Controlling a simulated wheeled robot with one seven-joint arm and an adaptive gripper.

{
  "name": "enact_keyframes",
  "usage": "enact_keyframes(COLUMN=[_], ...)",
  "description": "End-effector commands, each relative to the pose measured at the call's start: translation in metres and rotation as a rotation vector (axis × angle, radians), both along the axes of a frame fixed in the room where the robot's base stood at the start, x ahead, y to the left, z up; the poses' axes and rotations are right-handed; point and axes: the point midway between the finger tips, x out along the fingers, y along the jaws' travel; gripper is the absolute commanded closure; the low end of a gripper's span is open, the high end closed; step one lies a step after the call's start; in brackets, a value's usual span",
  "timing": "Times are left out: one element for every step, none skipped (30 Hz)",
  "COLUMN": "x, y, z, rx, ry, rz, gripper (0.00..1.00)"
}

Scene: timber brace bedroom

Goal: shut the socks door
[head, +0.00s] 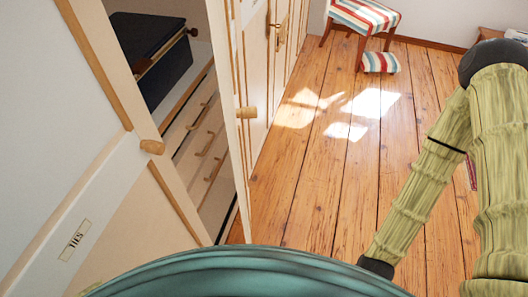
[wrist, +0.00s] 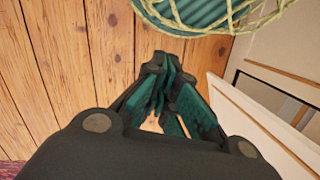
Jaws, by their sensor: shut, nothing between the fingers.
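In the head view, a cream door with wood trim (head: 225,60) stands open, seen nearly edge-on, with a round wooden knob (head: 246,112). No socks label is readable, so I cannot confirm that it is the socks door. The open cabinet interior (head: 210,125) shows to its left. In the wrist view, my gripper (wrist: 166,64) is shut and empty above the floorboards. A pale panel edge (wrist: 262,122), perhaps the open door, lies to its right, apart from the fingertips. My gripper does not show in the head view; only my arm does, at right.
Inside the cabinet are a dark box (head: 150,55) and drawers (head: 205,140). A closed front labelled TIES (head: 75,240) with a knob (head: 152,147) is at left. The wooden floor (head: 320,180) between is clear.

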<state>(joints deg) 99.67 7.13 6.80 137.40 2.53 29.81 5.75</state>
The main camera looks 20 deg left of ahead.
Motion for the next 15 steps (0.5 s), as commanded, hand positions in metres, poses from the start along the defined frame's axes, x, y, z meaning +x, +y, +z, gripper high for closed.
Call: enact_keyframes(x=[0.003, 0.003, 0.006, 0.008, 0.011, 0.015, 0.020, 0.025, 0.033, 0.040, 0.047, 0.058, 0.066, 0.075, 0.088], y=[0.020, 0.033, 0.051, 0.064, 0.077, 0.094, 0.106, 0.118, 0.133, 0.145, 0.155, 0.168, 0.177, 0.186, 0.196], z=[-0.002, -0.001, 0.001, 0.004, 0.007, 0.012, 0.017, 0.023, 0.032, 0.040, 0.049, 0.061, 0.071, 0.082, 0.097], rx=[0.043, 0.069, 0.104, 0.131, 0.158, 0.194, 0.222, 0.250, 0.286, 0.314, 0.343, 0.380, 0.411, 0.440, 0.478], ry=[0.043, 0.076, 0.121, 0.156, 0.191, 0.237, 0.272, 0.306, 0.355, 0.390, 0.425, 0.473, 0.510, 0.547, 0.594], rz=[-0.067, -0.109, -0.165, -0.207, -0.245, -0.298, -0.335, -0.371, -0.417, -0.451, -0.482, -0.523, -0.550, -0.576, -0.612], gripper=[1.00, 1.00, 1.00, 1.00, 1.00, 1.00, 1.00, 1.00, 1.00, 1.00, 1.00, 1.00, 1.00, 1.00, 1.00])
